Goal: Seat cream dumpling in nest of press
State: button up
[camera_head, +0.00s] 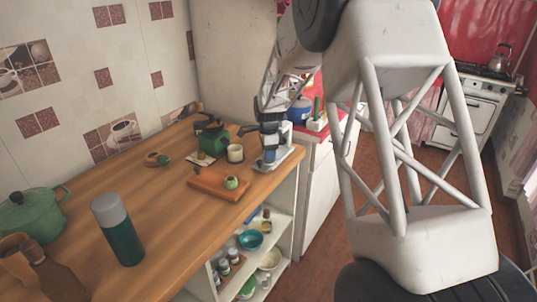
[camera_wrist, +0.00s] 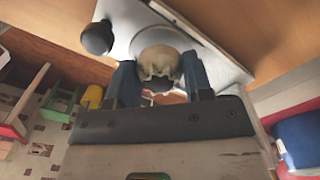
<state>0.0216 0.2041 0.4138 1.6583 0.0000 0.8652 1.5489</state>
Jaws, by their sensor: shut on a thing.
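The cream dumpling (camera_wrist: 159,59) shows between my fingertips in the wrist view, with a ragged lower edge. My gripper (camera_wrist: 160,78) is shut on it. The press is a pale metal plate (camera_wrist: 214,58) with a black knob (camera_wrist: 97,37). A round grey rim shows around the dumpling, against the plate; I cannot tell whether the dumpling touches the nest or is just over it. In the head view my gripper (camera_head: 270,150) points down at the press (camera_head: 284,161), at the counter's far right end. It hides the dumpling and most of the nest there.
A cream cup (camera_head: 235,153) and a green box-like device (camera_head: 210,138) stand left of the press. An orange-brown board (camera_head: 212,187) with a green round item (camera_head: 231,183) lies nearer. A flask (camera_head: 117,230) and green pot (camera_head: 32,214) stand at left.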

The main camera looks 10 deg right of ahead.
jog(key=shift+f, duration=0.3)
jog(key=shift+f, duration=0.3)
jog(key=shift+f, duration=0.15)
jog(key=o, duration=0.6)
jog(key=shift+f, duration=0.1)
jog(key=shift+s+f, duration=0.1)
jog(key=shift+s, duration=0.15)
jog(key=shift+c, duration=0.3)
jog(key=shift+o, duration=0.2)
notch_tip(320, 180, up, 13)
jog(key=shift+w, duration=0.25)
